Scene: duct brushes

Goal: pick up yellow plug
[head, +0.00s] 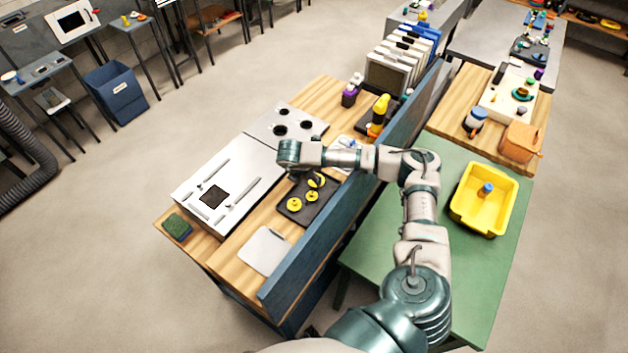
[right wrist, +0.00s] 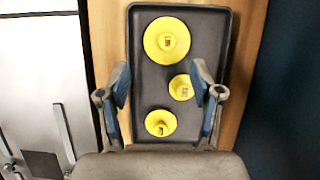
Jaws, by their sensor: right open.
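Three yellow plugs stand on a dark tray (head: 291,215) on the wooden table. In the right wrist view, the largest yellow plug (right wrist: 166,40) is at the far end of the tray, a smaller plug (right wrist: 181,87) lies right of centre, and another plug (right wrist: 160,122) is nearest the palm. My right gripper (right wrist: 162,85) is open above the tray. Its fingers stand either side of the two nearer plugs, and nothing is held. In the head view, my right arm reaches over the tray and partly hides it. My left gripper is not in view.
A blue upright panel (head: 312,245) runs along the table beside the tray. A white panel with rods (head: 205,170) lies left of it, and a pale board (head: 264,250) lies in front. A yellow bin (head: 463,212) stands on the green table, right of my arm.

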